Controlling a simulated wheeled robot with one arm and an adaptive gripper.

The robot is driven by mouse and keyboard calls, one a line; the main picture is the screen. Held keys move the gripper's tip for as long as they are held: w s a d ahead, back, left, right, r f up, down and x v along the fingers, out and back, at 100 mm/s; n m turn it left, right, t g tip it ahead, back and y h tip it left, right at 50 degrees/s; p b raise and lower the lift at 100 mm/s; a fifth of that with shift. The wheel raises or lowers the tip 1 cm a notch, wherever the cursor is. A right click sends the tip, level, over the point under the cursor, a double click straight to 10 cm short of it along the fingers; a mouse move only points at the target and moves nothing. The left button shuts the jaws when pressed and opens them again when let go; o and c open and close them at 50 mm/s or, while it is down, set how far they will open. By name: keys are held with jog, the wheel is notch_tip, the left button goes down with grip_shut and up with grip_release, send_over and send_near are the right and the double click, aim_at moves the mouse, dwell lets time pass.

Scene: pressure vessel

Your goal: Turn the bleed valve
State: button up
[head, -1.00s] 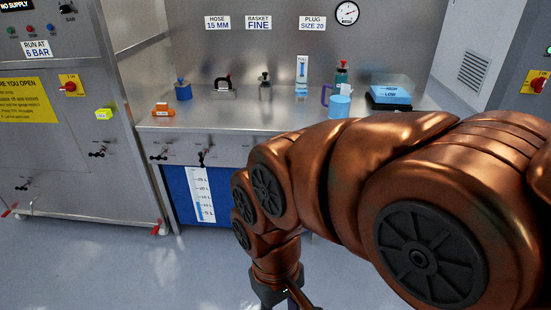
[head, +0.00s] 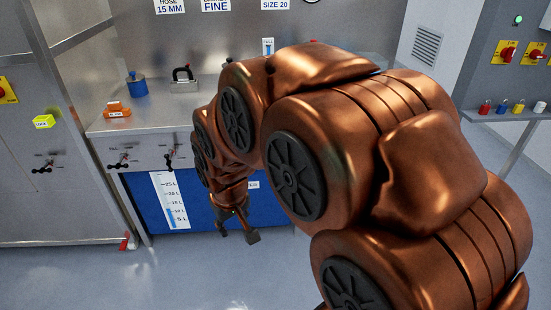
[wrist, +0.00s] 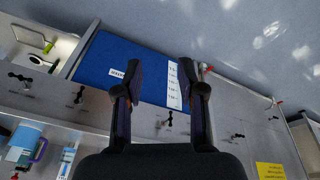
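Black lever valves sit on the steel front of the bench: one valve (head: 122,160) at left, another valve (head: 168,158) to its right. A further black valve (head: 42,168) is on the left cabinet. Their small labels are unreadable, so I cannot tell which is the bleed valve. My gripper (head: 238,229) hangs in front of the blue panel, below and right of the bench valves, touching none of them. In the wrist view my gripper (wrist: 159,68) is open and empty, its fingers spread. Several black valves show there too, one valve (wrist: 166,120) between the fingers, farther off.
A blue tank panel (head: 205,207) with a litre scale (head: 170,200) is under the bench. The bench top (head: 160,118) holds an orange block (head: 117,109), a blue canister (head: 136,84) and a black-handled item (head: 183,80). The floor (head: 180,270) in front is clear.

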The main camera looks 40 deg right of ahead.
jog(key=w+d+f+m+t+h+b, duration=0.15)
jog(key=w+d+f+t+b, duration=0.35)
jog(key=w+d, duration=0.65)
jog(key=w+d+f+m+t+h+b, duration=0.1)
jog(key=w+d+f+t+h+b, duration=0.15)
jog(key=w+d+f, duration=0.65)
jog(key=w+d+f+t+h+b, duration=0.1)
jog(key=w+d+f+t+b, duration=0.2)
jog(key=d, duration=0.7)
jog(key=w+d+f+t+h+b, duration=0.1)
jog(key=d+f+t+h+b, duration=0.2)
jog(key=d, duration=0.7)
jog(key=shift+m+y, duration=0.45)
jog(key=shift+y, duration=0.25)
jog(key=shift+r+b+x, duration=0.2)
jog(key=shift+b+x, duration=0.05)
jog(key=shift+x, duration=1)
jog(key=shift+r+b+x, duration=0.15)
jog(key=shift+b+x, duration=0.05)
jog(key=shift+x, duration=1)
jog(key=shift+r+b+x, duration=0.2)
jog(key=shift+b+x, duration=0.05)
jog(key=shift+x, duration=1)
jog(key=shift+d, duration=0.15)
grip_shut()
